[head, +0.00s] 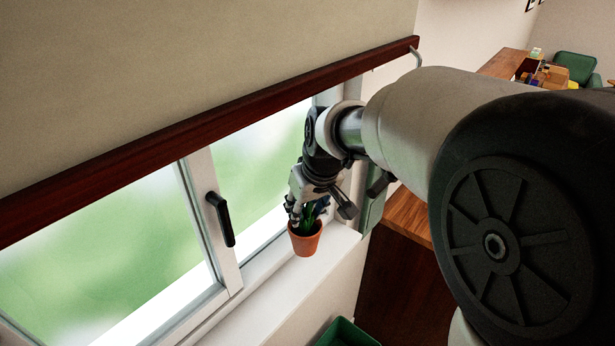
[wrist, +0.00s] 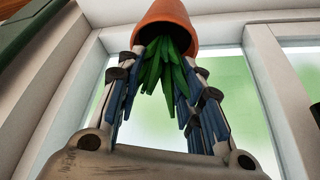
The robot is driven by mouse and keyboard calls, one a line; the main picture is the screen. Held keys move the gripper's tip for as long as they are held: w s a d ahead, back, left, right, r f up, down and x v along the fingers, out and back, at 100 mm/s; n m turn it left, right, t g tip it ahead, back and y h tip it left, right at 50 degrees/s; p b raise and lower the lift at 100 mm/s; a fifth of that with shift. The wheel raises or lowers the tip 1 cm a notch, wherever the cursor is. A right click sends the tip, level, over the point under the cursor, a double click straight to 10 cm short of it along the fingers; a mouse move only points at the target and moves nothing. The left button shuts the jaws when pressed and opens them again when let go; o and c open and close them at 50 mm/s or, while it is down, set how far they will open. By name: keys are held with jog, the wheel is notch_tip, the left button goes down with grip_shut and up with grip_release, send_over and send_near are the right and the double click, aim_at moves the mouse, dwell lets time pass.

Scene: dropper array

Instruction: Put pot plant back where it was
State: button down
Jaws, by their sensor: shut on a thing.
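The pot plant (head: 305,241) is a terracotta pot with green leaves, at the right end of the window sill (head: 262,309) in the head view. It looks upright there; I cannot tell whether its base touches the sill. My gripper (head: 308,212) reaches down from above and is shut on the plant. In the wrist view the pot (wrist: 167,22) appears upside down at the top, with the leaves (wrist: 165,70) between the fingers of my gripper (wrist: 165,85). The fingers hide part of the leaves.
The window (head: 120,250) with a black handle (head: 220,218) stands behind the sill. A blind with a dark red bar (head: 210,125) hangs above. A green bin (head: 345,333) is below the sill, and a wooden cabinet (head: 400,285) stands to the right. The sill left of the pot is clear.

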aim_at(304, 238)
notch_tip(304, 238, down, 10)
jog(key=b, duration=0.2)
jog(key=shift+w+a+r+b, duration=0.1)
jog(key=shift+w+b, duration=0.05)
jog(key=shift+b, duration=0.15)
jog(key=shift+f, duration=0.25)
jog(key=c, duration=1.1)
grip_release()
jog(key=shift+r, duration=0.1)
jog(key=shift+r, duration=0.1)
